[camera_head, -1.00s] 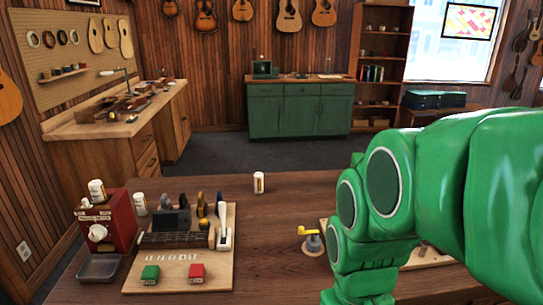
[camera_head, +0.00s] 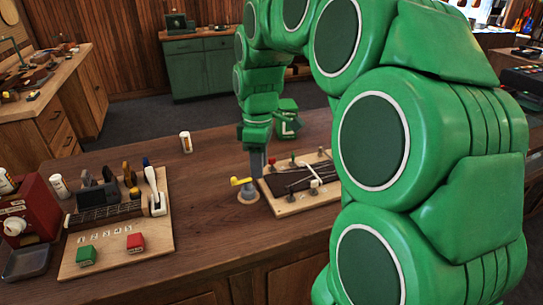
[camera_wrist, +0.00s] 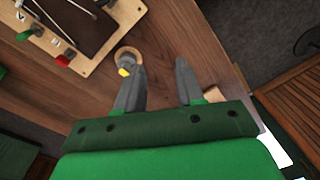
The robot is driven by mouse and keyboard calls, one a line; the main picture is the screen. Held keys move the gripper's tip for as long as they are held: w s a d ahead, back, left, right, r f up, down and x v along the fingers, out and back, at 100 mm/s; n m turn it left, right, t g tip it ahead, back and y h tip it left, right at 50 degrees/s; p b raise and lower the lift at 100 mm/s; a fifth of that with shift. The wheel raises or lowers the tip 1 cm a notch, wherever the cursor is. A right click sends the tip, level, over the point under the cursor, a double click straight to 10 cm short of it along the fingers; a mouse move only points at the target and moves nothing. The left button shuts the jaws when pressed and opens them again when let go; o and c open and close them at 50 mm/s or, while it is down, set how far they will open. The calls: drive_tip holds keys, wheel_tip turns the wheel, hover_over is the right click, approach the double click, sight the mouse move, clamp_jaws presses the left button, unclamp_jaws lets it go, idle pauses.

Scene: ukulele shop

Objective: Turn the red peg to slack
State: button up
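The red peg (camera_head: 271,161) stands on the far left edge of a wooden board (camera_head: 290,205), near a green peg (camera_head: 293,158). In the wrist view the red peg (camera_wrist: 62,60) is at the upper left, with the green peg (camera_wrist: 24,34) beyond it. My gripper (camera_head: 256,168) points down just left of the red peg in the head view. In the wrist view my gripper (camera_wrist: 161,62) is open and empty, its two fingers apart. The red peg lies outside the fingers, to their left.
A yellow-handled crank (camera_head: 243,184) on a round wooden base stands close by the left finger in the wrist view. A board with red and green blocks (camera_head: 136,242), a red box (camera_head: 27,209) and a white-capped cylinder (camera_head: 186,142) are further left. The middle tabletop is clear.

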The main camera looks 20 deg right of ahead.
drive_tip(key=w+d+f+n, duration=0.1)
drive_tip(key=w+d+n, duration=0.25)
drive_tip(key=w, duration=0.55)
drive_tip(key=n, duration=0.3)
hover_over(272, 163)
drive_tip(key=f, duration=0.3)
drive_tip(key=shift+w+f+t, duration=0.15)
drive_tip(key=shift+w+t, duration=0.05)
drive_tip(key=shift+t, duration=0.1)
drive_tip(key=shift+d+f, duration=0.1)
drive_tip(key=shift+f, duration=3.8)
clamp_jaws()
